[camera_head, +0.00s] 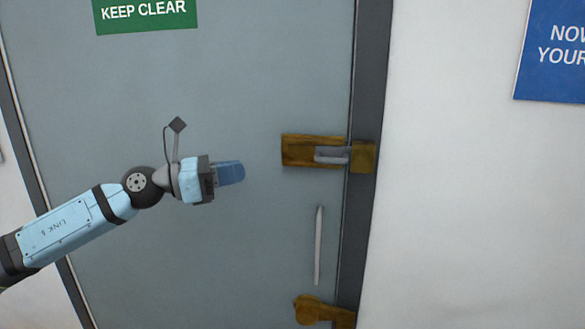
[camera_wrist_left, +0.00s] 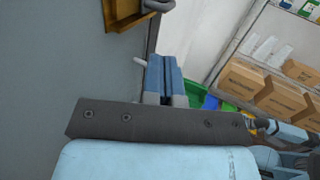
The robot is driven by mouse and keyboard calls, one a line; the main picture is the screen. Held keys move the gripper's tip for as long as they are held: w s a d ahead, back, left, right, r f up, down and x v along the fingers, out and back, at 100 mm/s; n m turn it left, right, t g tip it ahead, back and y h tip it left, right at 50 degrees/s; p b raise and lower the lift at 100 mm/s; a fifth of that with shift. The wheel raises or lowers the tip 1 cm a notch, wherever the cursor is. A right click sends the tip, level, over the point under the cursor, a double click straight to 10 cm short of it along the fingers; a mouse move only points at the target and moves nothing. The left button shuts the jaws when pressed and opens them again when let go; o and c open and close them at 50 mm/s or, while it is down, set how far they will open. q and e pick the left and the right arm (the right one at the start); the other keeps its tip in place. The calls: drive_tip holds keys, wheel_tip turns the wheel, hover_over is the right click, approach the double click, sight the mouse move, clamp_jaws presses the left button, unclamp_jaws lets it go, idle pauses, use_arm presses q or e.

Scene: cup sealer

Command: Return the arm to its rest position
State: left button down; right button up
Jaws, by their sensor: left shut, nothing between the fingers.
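My left gripper (camera_head: 230,172) comes in from the left in the head view, in front of a grey door (camera_head: 240,80). Its blue fingers are together with nothing between them, and they point right. The fingers also show close together in the left wrist view (camera_wrist_left: 165,75). The gripper is apart from the brass latch (camera_head: 298,151) with its grey bolt (camera_head: 330,155), which lies to its right at the door's edge. My right gripper is not in view.
A vertical grey handle (camera_head: 318,245) and a lower brass fitting (camera_head: 315,310) are on the door. A dark frame (camera_head: 368,90) and white wall (camera_head: 460,200) stand to the right. The left wrist view shows cardboard boxes (camera_wrist_left: 280,100) on shelves.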

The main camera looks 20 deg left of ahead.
use_arm(q)
drive_tip(key=s+d+f+n+t+y+p, duration=0.2)
drive_tip(key=d+f+n+t+y+p, duration=0.1)
drive_tip(key=f+n, duration=0.95)
drive_tip(key=s+d+f+n+t+y+p, duration=0.1)
drive_tip(key=d+f+n+t+y+p, duration=0.15)
drive_tip(key=f+n, duration=0.95)
drive_tip(key=s+d+f+n+g+y+p, duration=0.2)
drive_tip(key=s+d+f+n+g, duration=0.1)
drive_tip(key=s+f+n, duration=0.6)
drive_tip(key=s+d+f+n+g+y+p, duration=0.2)
drive_tip(key=s+d+f+n+g+y, duration=0.1)
drive_tip(key=s+f+n, duration=0.6)
drive_tip(key=s+d+g, duration=0.1)
drive_tip(key=s+d, duration=0.1)
drive_tip(key=shift+s+d+f+p, duration=0.15)
drive_tip(key=shift+d+p, duration=0.25)
drive_tip(key=shift+y, duration=0.25)
